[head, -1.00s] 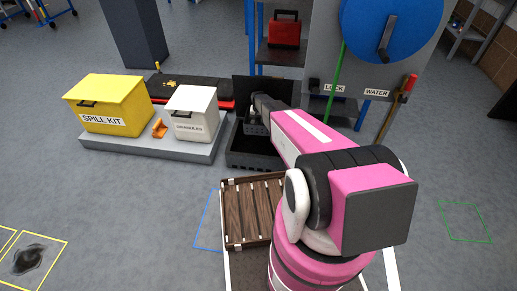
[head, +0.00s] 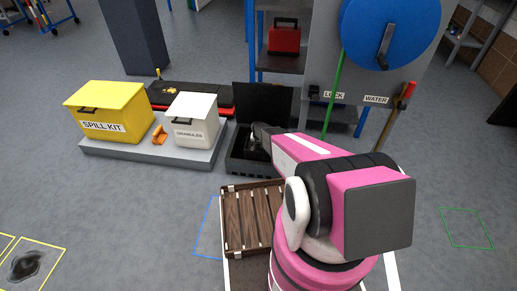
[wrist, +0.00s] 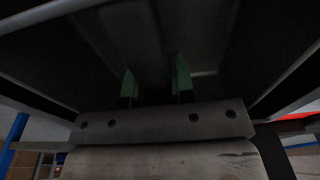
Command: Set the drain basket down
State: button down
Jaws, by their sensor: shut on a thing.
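My gripper (wrist: 154,78) shows its two green fingers in the wrist view, set a little apart and closed on a thin part that is too dark to make out well. In the head view my arm reaches down into an open black bin (head: 247,166) with its black lid raised behind it. The drain basket is at my gripper inside the bin, and is mostly hidden by the bin wall, my arm and the shade. I cannot tell whether the basket touches the bin floor.
A grey platform (head: 150,152) with a yellow spill kit box (head: 108,108) and a white granules box (head: 194,120) stands left of the bin. A slatted wooden crate (head: 252,220) is in front. A panel with a blue reel (head: 388,30) stands behind to the right.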

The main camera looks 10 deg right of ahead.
jog(key=shift+f, duration=1.2)
jog(key=shift+f, duration=0.2)
jog(key=c, duration=1)
grip_release()
jog(key=shift+o, duration=0.2)
jog(key=shift+r, duration=0.1)
jog(key=r, duration=0.4)
jog(key=s+r, duration=0.1)
jog(key=r, duration=0.7)
jog(key=shift+s+a, duration=0.25)
jog(key=shift+s, duration=0.05)
jog(key=s+r+n+g, duration=0.1)
jog(key=s+r+n, duration=0.2)
jog(key=s+r, duration=3.2)
jog(key=shift+s+d+r+n, duration=0.15)
jog(key=shift+s+d+n, duration=0.15)
jog(key=shift+s, duration=0.1)
